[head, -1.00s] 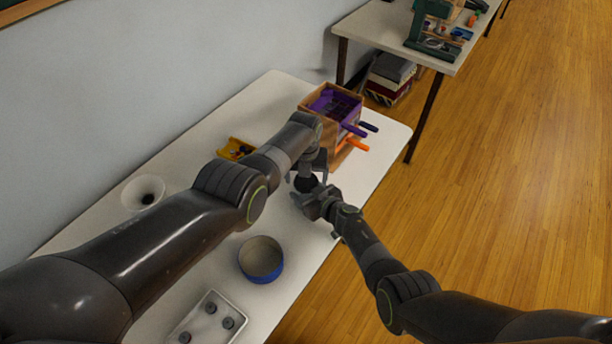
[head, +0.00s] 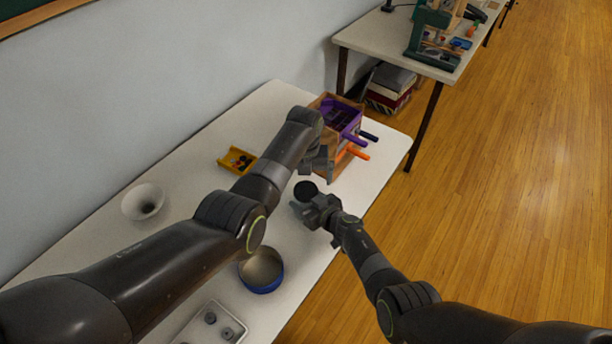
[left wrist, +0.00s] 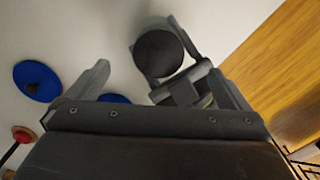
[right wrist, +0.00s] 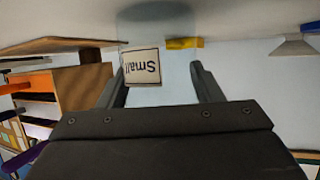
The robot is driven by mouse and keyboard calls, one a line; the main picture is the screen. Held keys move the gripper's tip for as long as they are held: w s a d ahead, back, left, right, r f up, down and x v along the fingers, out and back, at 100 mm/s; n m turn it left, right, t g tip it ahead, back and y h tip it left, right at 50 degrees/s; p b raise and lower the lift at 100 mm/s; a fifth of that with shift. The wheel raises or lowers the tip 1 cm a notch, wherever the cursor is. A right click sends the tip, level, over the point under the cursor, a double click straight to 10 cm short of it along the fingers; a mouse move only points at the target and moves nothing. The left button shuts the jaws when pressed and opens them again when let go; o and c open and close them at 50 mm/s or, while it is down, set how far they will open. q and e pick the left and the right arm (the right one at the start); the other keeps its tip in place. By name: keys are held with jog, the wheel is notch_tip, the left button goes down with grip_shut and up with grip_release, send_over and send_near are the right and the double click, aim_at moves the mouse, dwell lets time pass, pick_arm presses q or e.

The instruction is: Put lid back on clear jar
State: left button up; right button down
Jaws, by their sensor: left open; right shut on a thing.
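My right gripper (head: 311,205) is shut on the clear jar, which is nearly see-through in the right wrist view (right wrist: 158,25). The jar carries a label (right wrist: 141,67) reading "Small", seen upside down. A dark round lid (head: 305,190) sits over the jar's top and also shows in the left wrist view (left wrist: 158,53), between the right gripper's fingers. I cannot tell how tightly it is seated. My left gripper (head: 320,168) is open and empty, above and apart from the lid, towards the wooden box.
A wooden box with purple trays (head: 342,110) stands at the table's far end. A blue knobbed disc (left wrist: 37,80) shows below the left gripper.

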pick_arm(q)
jog(key=shift+r, duration=0.1)
notch_tip(320, 180, up, 12)
jog(key=shift+s, duration=0.15)
dwell(0.5)
jog(key=shift+a, duration=0.1)
pick_arm(e)
jog(key=shift+c, duration=1.6)
grip_release()
